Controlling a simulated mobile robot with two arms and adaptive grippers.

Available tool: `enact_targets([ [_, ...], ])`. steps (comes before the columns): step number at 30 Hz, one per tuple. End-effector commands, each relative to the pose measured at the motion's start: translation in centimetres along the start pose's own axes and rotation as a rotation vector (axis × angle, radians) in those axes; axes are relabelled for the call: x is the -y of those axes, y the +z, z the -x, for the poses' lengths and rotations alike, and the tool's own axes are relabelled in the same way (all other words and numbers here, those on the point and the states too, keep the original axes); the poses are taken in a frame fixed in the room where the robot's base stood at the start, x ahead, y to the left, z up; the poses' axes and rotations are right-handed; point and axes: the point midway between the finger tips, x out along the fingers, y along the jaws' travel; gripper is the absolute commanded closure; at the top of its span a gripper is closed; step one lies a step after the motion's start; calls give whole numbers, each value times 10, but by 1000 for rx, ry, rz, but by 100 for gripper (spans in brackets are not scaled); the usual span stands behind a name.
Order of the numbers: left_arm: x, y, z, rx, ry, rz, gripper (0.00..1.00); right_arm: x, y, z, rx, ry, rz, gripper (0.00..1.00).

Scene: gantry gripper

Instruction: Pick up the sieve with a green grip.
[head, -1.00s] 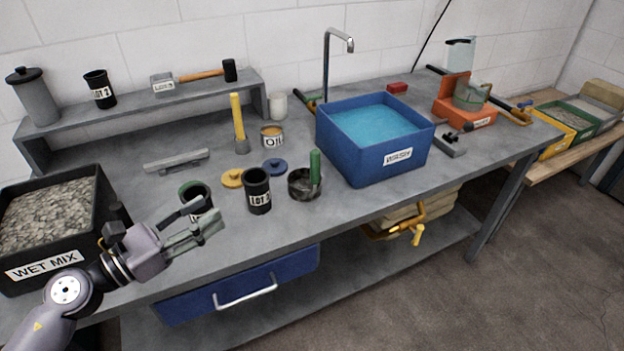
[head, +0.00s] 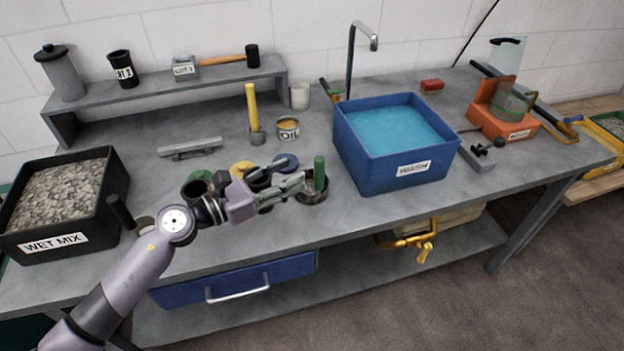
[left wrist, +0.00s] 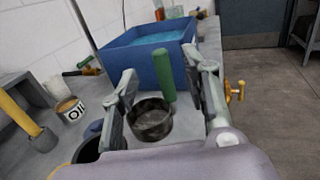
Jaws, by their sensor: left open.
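The sieve (head: 313,191) is a small dark round pan with an upright green grip (head: 319,172). It stands on the grey bench in front of the blue wash tub. In the left wrist view the sieve (left wrist: 151,121) and its green grip (left wrist: 165,76) show between my open fingers. My left gripper (head: 297,173) is open and empty, with its fingertips close to the left side of the green grip in the head view. I cannot tell whether they touch it. It also shows in the left wrist view (left wrist: 168,82). My right gripper is not in view.
The blue wash tub (head: 377,172) of water stands just behind and right of the sieve. A black cup (head: 258,176) and round lids are partly hidden by my gripper. An oil tin (head: 288,130) and a yellow-handled tool (head: 252,107) stand behind. The bench front right of the sieve is clear.

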Motion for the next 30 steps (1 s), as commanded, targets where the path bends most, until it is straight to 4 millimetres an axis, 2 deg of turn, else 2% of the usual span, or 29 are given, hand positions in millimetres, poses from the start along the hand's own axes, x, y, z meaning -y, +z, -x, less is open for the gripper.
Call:
enact_targets([
  [1,0,5,-12,3,0,2,57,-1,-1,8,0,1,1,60],
  [3,0,4,-23,2,0,2,57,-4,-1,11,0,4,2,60],
  [11,0,0,-42,1,0,1,57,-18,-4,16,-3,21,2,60],
  [21,-2,-4,-87,1,0,2,57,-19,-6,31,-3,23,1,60],
  [30,-2,-5,-90,0,0,1,58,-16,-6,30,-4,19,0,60],
])
